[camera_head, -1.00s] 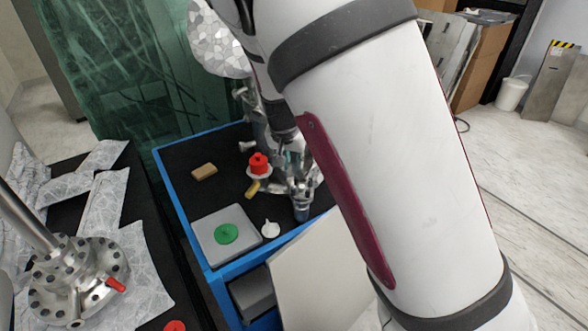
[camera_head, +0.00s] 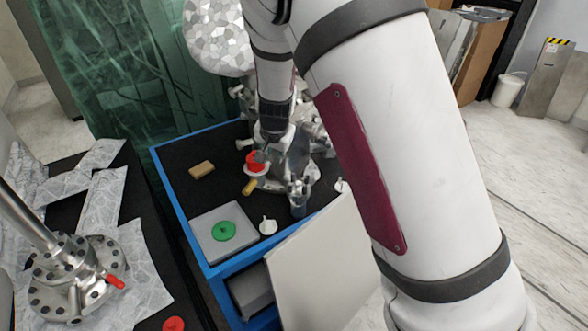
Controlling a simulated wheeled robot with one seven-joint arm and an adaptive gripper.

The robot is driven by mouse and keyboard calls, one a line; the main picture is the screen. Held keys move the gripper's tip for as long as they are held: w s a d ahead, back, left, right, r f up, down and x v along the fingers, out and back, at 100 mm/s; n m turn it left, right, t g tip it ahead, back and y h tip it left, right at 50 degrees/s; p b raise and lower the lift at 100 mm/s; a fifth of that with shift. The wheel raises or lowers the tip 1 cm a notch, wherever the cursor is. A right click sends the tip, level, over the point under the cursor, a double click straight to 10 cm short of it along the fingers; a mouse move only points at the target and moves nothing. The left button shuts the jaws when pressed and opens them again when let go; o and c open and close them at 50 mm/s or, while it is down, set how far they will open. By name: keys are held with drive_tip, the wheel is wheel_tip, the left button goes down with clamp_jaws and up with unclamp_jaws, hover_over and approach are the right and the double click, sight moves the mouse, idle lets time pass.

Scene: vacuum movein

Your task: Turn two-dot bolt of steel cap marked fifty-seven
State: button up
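A steel flanged part (camera_head: 72,281) with several bolts around its rim stands at the lower left on a foil-covered surface. Another group of steel parts (camera_head: 312,165) stands on the blue cart, partly hidden by my arm. I cannot read any number or dots, so I cannot tell which is the cap marked fifty-seven or where its two-dot bolt is. My gripper (camera_head: 270,152) hangs over the cart, at or just above a red piece (camera_head: 254,163) on a pale round base. Its fingers are too small and dark to show whether they are open or touching the red piece.
The blue-edged cart (camera_head: 173,203) also holds a tan block (camera_head: 202,169), a yellow piece (camera_head: 250,186), a grey plate (camera_head: 211,244) with a green disc (camera_head: 224,231), and a small white part (camera_head: 268,226). A pale panel (camera_head: 320,265) leans at the cart's front.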

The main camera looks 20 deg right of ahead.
drive_tip(key=w+f+m+t, duration=0.1)
drive_tip(key=w+f+m, duration=0.1)
drive_tip(key=w, duration=0.1)
drive_tip(key=m+g+y+p, duration=0.2)
drive_tip(key=m+g+y, duration=0.2)
drive_tip(key=m, duration=1.1)
approach(293, 174)
drive_tip(key=x, duration=0.9)
drive_tip(key=shift+d, duration=0.1)
clamp_jaws()
